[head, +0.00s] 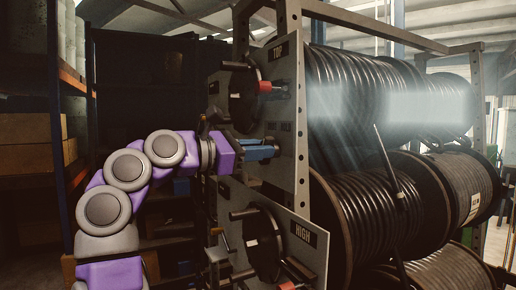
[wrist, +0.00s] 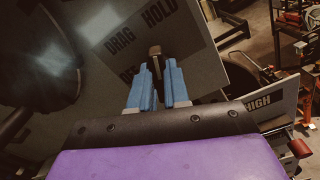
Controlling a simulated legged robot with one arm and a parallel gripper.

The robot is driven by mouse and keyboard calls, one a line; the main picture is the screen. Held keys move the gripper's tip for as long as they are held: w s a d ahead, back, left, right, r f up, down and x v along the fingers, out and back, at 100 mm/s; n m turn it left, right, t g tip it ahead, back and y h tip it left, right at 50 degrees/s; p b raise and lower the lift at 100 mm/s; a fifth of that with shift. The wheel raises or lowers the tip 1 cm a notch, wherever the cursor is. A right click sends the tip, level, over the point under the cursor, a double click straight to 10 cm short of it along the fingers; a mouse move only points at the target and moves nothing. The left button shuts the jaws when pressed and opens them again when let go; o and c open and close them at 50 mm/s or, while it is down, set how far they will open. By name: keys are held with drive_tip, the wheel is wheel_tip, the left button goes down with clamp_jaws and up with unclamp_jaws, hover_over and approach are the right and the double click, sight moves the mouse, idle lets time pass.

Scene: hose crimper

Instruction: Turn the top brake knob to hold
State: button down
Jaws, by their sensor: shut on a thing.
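The top brake knob (wrist: 155,52) is a small dark brown piece in the wrist view, standing out from a grey panel. The blue fingers of my gripper (wrist: 158,70) are shut on it, one on each side. Around it the panel reads DRAG (wrist: 120,41) and HOLD (wrist: 159,13), with a third label partly hidden. In the head view my gripper (head: 268,151) reaches the upper panel (head: 289,105) from the left, just below its DRAG and HOLD lettering. The fingers hide most of the knob there, and I cannot tell which label it points to.
Above my gripper is the TOP reel's crank wheel with a red handle (head: 264,86). Below is a second wheel by the HIGH sign (head: 304,234), with another red grip (head: 287,286). Large reels of black hose (head: 362,215) fill the right. Shelves (head: 66,95) stand left.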

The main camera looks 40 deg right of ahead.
drive_tip(key=shift+f+m, duration=0.15)
drive_tip(key=shift+m, duration=0.45)
drive_tip(key=c, duration=1.2)
unclamp_jaws()
drive_tip(key=shift+w, duration=0.15)
drive_tip(key=shift+o, duration=0.5)
drive_tip(key=shift+a, duration=0.1)
